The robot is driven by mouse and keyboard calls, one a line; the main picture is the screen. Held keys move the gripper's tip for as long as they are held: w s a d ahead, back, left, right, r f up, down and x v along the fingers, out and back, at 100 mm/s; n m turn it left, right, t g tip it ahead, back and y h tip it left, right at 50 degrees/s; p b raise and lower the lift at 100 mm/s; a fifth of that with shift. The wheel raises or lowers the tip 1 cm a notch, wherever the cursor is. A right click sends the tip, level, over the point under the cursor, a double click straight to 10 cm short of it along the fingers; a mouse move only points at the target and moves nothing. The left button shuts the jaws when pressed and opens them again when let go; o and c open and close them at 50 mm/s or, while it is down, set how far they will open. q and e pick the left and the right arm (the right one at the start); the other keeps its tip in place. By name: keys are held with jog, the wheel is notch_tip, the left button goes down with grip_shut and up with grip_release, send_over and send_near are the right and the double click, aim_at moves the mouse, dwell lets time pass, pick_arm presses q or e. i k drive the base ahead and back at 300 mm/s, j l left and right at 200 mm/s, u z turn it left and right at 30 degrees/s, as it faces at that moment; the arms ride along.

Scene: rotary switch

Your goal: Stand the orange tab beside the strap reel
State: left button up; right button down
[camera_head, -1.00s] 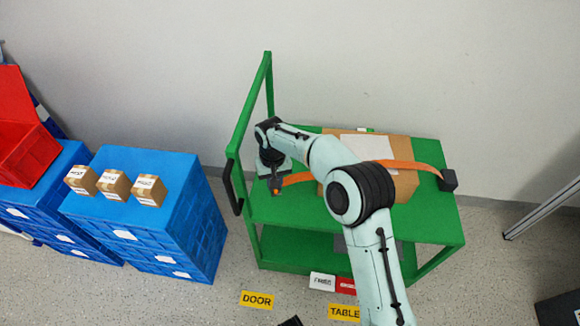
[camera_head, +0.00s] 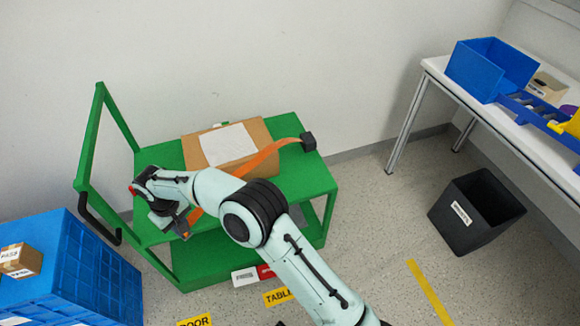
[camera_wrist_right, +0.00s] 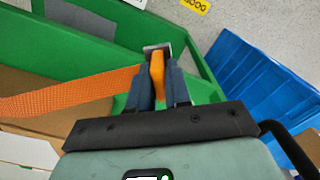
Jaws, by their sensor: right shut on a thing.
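The orange tab (camera_wrist_right: 157,72) is held between the two blue fingers of my right gripper (camera_wrist_right: 158,88) in the right wrist view. In the head view my right gripper (camera_head: 184,230) is at the near left part of the green cart's top, with a small orange bit at its tip. An orange strap (camera_head: 262,156) runs from the gripper across the cardboard box to the black strap reel (camera_head: 308,141) at the cart's far right corner. My forearm hides part of the strap. The reel is well apart from the tab. My left gripper is out of view.
The cardboard box (camera_head: 246,160) with a white label sits on the green cart (camera_head: 306,184). The cart's upright handle (camera_head: 88,150) stands at its left end. Blue crates (camera_head: 85,275) stand at lower left. A black bin (camera_head: 475,210) and a white table (camera_head: 440,75) are at right.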

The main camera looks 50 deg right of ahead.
aim_at(318, 169)
jog(key=k+l+z, duration=0.1)
jog(key=z, duration=0.25)
jog(key=l+z, duration=0.35)
jog(key=k+l+z, duration=0.1)
jog(key=z, duration=0.25)
jog(key=l+z, duration=0.35)
jog(key=i+l+z, duration=0.15)
jog(key=l+z, duration=0.25)
jog(key=i+u, duration=0.1)
jog(key=u, duration=0.3)
jog(key=i+l+u, duration=0.1)
jog(key=u, duration=0.35)
jog(key=i+l+u, duration=0.1)
jog(key=u, duration=0.3)
